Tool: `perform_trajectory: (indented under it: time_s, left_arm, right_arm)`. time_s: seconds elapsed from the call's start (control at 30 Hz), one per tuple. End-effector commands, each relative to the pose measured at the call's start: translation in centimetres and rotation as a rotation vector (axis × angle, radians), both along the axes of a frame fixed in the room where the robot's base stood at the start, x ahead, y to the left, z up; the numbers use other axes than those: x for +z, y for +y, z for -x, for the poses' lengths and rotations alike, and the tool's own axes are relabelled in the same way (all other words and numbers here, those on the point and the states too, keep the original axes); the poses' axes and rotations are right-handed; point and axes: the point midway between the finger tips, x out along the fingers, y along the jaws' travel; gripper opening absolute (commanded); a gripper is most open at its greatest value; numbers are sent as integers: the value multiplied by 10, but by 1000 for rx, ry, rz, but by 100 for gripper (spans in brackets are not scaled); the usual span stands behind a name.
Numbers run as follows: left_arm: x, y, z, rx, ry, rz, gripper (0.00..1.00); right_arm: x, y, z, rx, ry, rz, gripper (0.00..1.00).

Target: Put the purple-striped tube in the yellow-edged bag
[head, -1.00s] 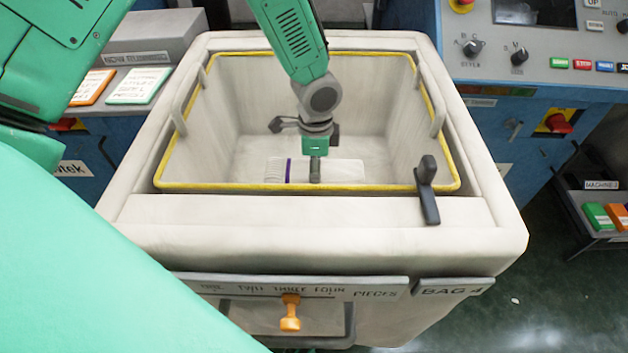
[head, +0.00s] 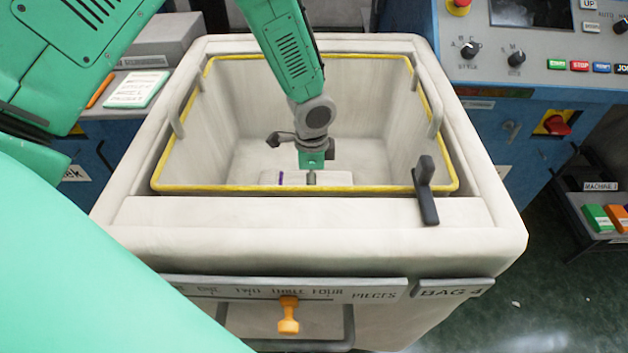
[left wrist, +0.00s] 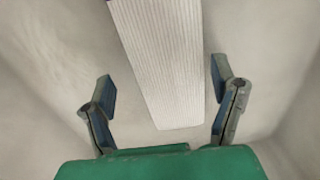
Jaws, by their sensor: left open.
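The purple-striped tube (head: 335,178) is white and ribbed with a purple band near its left end. It lies crosswise inside the yellow-edged bag (head: 305,188), partly hidden behind the near rim. The bag is a large off-white bin with a yellow rim. My left gripper (head: 312,178) reaches down into the bag at the tube. In the left wrist view, the left gripper (left wrist: 165,90) is open, its fingers wide apart on either side of the tube (left wrist: 160,65) with gaps to both. Whether the tube rests on the floor is hidden. My right gripper is not in view.
The bag has side handles and a dark lever (head: 426,190) at its near right. An orange knob (head: 288,315) sits on the front below a label strip. A control panel (head: 540,50) stands right, and a small shelf with cards (head: 135,88) stands left.

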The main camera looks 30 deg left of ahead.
Motion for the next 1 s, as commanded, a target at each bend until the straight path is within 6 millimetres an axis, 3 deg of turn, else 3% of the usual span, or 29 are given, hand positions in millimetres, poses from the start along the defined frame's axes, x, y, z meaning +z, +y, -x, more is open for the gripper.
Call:
perform_trajectory:
  time_s: [0.3, 0.5, 0.67, 1.0]
  left_arm:
    - [67, -1, -1, 4, -5, 1, 79]
    - [101, -4, 0, 2, -2, -2, 79]
    - [112, -3, 0, 3, -1, -1, 79]
    - [113, 0, 0, 3, 0, 1, 79]
  right_arm:
    - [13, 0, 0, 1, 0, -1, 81]
    - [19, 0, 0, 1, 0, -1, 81]
    - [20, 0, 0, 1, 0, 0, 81]
    - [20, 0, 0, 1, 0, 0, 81]
